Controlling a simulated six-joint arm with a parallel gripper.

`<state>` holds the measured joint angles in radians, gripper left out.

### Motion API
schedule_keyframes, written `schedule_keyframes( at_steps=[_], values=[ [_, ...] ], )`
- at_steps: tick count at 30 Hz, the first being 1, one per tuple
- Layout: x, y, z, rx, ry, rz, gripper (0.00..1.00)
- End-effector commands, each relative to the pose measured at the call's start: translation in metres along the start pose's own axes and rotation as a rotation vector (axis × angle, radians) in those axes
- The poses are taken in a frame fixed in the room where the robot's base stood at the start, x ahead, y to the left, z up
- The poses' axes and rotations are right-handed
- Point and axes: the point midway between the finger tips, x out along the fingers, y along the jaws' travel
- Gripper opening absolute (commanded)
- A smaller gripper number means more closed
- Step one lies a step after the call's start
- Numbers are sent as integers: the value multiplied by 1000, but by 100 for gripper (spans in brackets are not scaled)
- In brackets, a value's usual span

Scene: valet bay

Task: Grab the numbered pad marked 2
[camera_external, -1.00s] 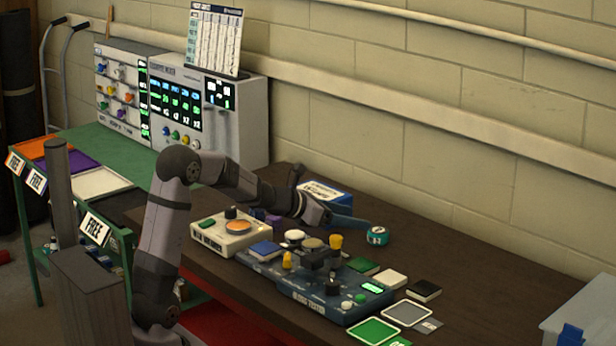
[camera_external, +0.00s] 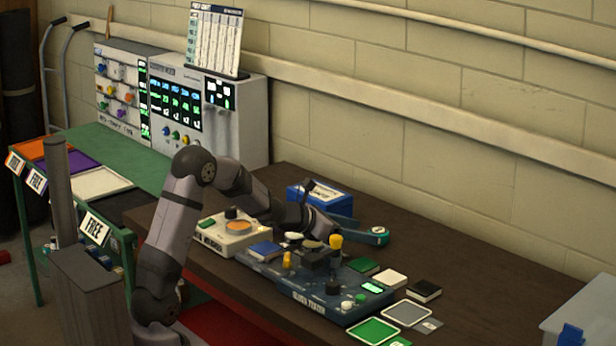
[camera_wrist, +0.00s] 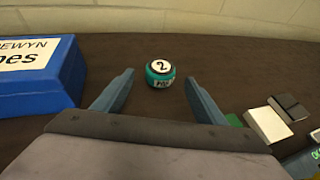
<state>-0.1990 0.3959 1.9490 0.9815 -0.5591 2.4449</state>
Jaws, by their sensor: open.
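The numbered pad marked 2 (camera_wrist: 160,73) is a small round teal piece with a white top and a black 2. It stands upright on the dark bench in the wrist view, ahead of my gripper and between the lines of its two fingers. In the external view the pad (camera_external: 378,236) sits right by the far end of my gripper (camera_external: 362,231) and is partly covered. My gripper (camera_wrist: 157,92) is open with nothing between its fingers. I cannot tell the exact gap between fingertips and pad.
A blue box (camera_wrist: 45,76) stands close to the left finger. Dark and white blocks (camera_wrist: 268,124) lie to the right. A tester panel (camera_external: 330,290) with knobs and buttons stands in front. The bench (camera_external: 450,240) right of the pad is clear, with the block wall behind.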

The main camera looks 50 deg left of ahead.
Motion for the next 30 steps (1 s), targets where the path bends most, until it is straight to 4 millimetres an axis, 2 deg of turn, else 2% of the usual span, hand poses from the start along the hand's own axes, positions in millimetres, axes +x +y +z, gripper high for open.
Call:
schedule_keyframes(
  at_steps=[12, 23, 28, 29, 30],
  values=[
    [42, -1, 2, 0, 2, -2, 65],
    [47, -1, 2, 0, 1, -1, 65],
    [47, -1, 2, 0, 1, -1, 27],
    [47, -1, 2, 0, 1, -1, 21],
    [47, -1, 2, 0, 1, -1, 21]
  ],
)
